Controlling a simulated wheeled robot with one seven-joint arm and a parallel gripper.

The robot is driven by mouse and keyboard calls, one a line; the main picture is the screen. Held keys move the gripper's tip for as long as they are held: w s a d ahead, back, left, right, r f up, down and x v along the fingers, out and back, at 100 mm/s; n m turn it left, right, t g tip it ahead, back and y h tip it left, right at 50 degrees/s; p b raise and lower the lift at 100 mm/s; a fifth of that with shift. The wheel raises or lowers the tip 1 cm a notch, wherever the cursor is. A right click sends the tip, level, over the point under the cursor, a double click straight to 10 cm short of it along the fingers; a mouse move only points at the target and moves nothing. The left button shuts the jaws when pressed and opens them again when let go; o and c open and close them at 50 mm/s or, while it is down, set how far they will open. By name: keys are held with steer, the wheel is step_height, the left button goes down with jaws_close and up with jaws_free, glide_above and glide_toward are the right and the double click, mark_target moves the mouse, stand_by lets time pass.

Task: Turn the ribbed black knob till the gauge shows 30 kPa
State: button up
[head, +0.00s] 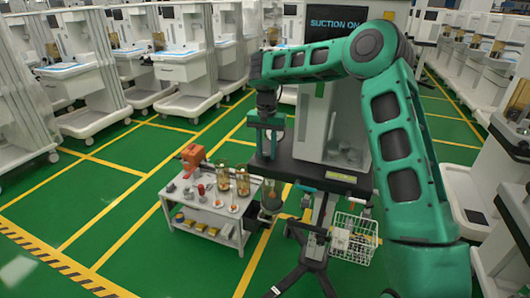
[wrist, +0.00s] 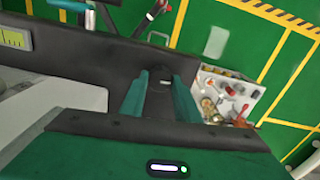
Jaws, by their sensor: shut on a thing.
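My gripper (head: 266,148) is at the left end of the dark cart ledge, pointing down. In the wrist view its two teal fingers (wrist: 160,92) are closed on a dark round thing, the black knob (wrist: 160,75), with one finger on each side. The knob's ribs are too small to make out, and in the head view the gripper hides it. A yellow-green strip with dark marks (wrist: 14,38), which may be the gauge, is at the upper left of the wrist view. Its reading is not legible. A screen (head: 337,25) reads "SUCTION ON".
Several white carts line the back. Green floor at the left is clear.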

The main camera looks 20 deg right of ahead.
mark_target(266, 153)
steer(key=shift+a+m, duration=0.2)
steer(key=shift+m, duration=1)
steer(key=shift+w+r, duration=0.1)
steer(key=o, duration=1)
steer(key=shift+o, duration=0.2)
step_height(266, 153, up, 11)
steer(key=shift+w, duration=0.1)
